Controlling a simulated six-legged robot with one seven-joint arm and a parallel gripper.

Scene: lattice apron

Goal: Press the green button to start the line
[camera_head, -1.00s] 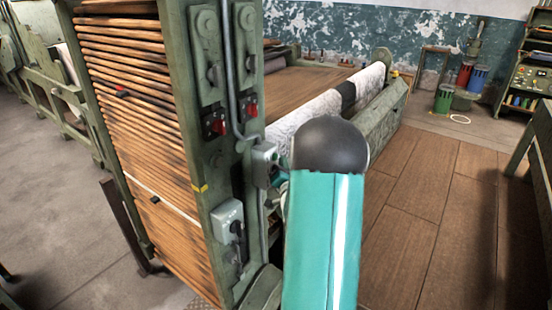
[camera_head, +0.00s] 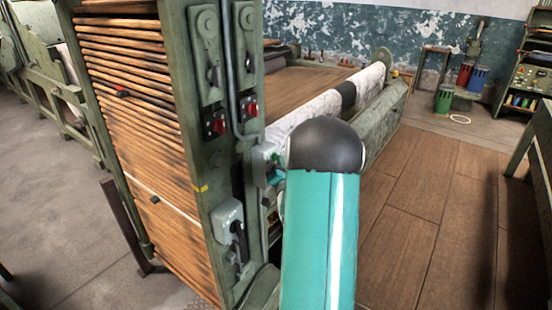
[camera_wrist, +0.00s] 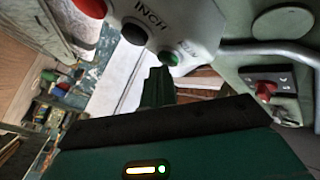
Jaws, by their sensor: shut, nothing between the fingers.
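The green button (camera_wrist: 169,58) is a small round button at the end of a pale grey control box (camera_wrist: 160,20) in the wrist view. My gripper (camera_wrist: 159,72) is shut and empty, its fingertips just below and beside the green button in the picture; I cannot tell whether they touch it. A black button (camera_wrist: 134,34) near the word INCH and a red button (camera_wrist: 92,7) are on the same box. In the head view the control box (camera_head: 262,163) is on the machine's post, and my teal arm partly hides the area around it.
Red rotary switches (camera_head: 218,125) and a lower grey switch box (camera_head: 228,222) are on the green machine post. A red switch (camera_wrist: 265,90) and a conduit (camera_wrist: 255,50) lie right of the button in the wrist view. Open wooden floor (camera_head: 420,210) lies to the right.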

